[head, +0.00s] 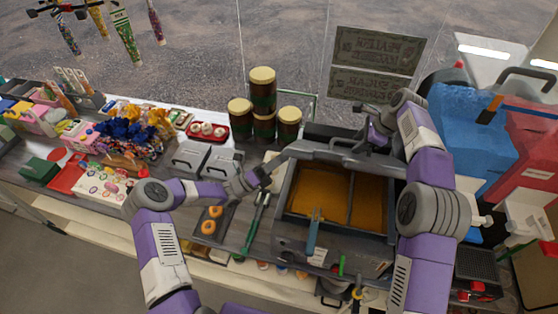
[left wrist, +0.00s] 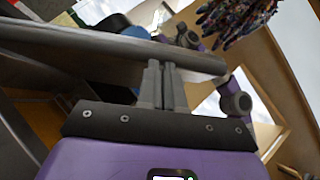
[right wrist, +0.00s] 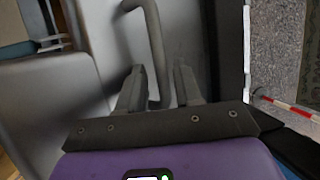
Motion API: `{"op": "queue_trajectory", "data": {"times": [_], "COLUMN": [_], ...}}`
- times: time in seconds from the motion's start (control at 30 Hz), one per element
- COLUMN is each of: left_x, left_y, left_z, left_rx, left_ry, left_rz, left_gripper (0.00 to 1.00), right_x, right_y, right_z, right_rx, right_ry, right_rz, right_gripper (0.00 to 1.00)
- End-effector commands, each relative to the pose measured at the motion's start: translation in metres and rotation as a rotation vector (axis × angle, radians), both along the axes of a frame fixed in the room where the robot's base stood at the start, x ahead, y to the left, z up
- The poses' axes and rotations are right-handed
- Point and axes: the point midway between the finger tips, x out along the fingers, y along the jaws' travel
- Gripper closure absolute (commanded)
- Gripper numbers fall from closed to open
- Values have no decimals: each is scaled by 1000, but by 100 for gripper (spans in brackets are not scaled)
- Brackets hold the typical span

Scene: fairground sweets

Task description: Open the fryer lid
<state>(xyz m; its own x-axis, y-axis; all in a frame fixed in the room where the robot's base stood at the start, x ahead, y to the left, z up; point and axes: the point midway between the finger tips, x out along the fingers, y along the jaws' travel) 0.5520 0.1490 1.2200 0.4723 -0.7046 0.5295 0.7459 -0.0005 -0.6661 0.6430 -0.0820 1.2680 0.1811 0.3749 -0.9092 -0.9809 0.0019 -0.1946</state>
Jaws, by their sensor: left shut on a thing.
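The fryer (head: 290,240) stands right of centre in the head view, its two wells of brown oil uncovered. Its grey lid (head: 320,155) is raised at the back and seen nearly edge-on. My left gripper (head: 266,172) is at the lid's left end; in the left wrist view its fingers (left wrist: 165,85) are shut on the grey lid edge (left wrist: 120,42). My right gripper (head: 374,132) is behind the lid by its handle. In the right wrist view its fingers (right wrist: 159,88) are apart, with the curved handle (right wrist: 155,45) between them. Contact with the handle is unclear.
Brown jars with cream lids (head: 263,90) stand behind, left of the fryer. Grey lidded boxes (head: 190,158) and doughnuts (head: 209,227) are to its left. Green-handled tongs (head: 255,225) lie beside it. Blue (head: 465,125) and red machines crowd the right. Sweets fill the left counter.

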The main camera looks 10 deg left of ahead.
Motion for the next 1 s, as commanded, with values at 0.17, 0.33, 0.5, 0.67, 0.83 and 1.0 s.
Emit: {"op": "queue_trajectory", "data": {"times": [0.17, 0.33, 0.5, 0.67, 0.83, 1.0], "left_x": [1, 1, 0, 0, 0, 0], "left_y": [-2, -2, -3, -3, -3, -3], "left_z": [-1, -1, -1, -1, -1, -1], "left_rx": [2, 3, 4, 4, 4, 4], "left_ry": [4, 4, 4, 4, 4, 4], "left_rz": [-1, -2, -3, -3, -5, -5], "left_gripper": [100, 100, 100, 100, 100, 100], "right_x": [-2, -2, -2, -2, -2, -5], "right_y": [4, 5, 5, 5, 4, -5], "right_z": [1, 2, 2, 3, 5, 25], "right_rx": [6, 8, 9, 9, 9, 8], "right_ry": [7, 5, 3, 2, 0, -4], "right_rz": [6, 7, 7, 7, 6, 4], "right_gripper": [60, 60, 60, 60, 60, 60]}}
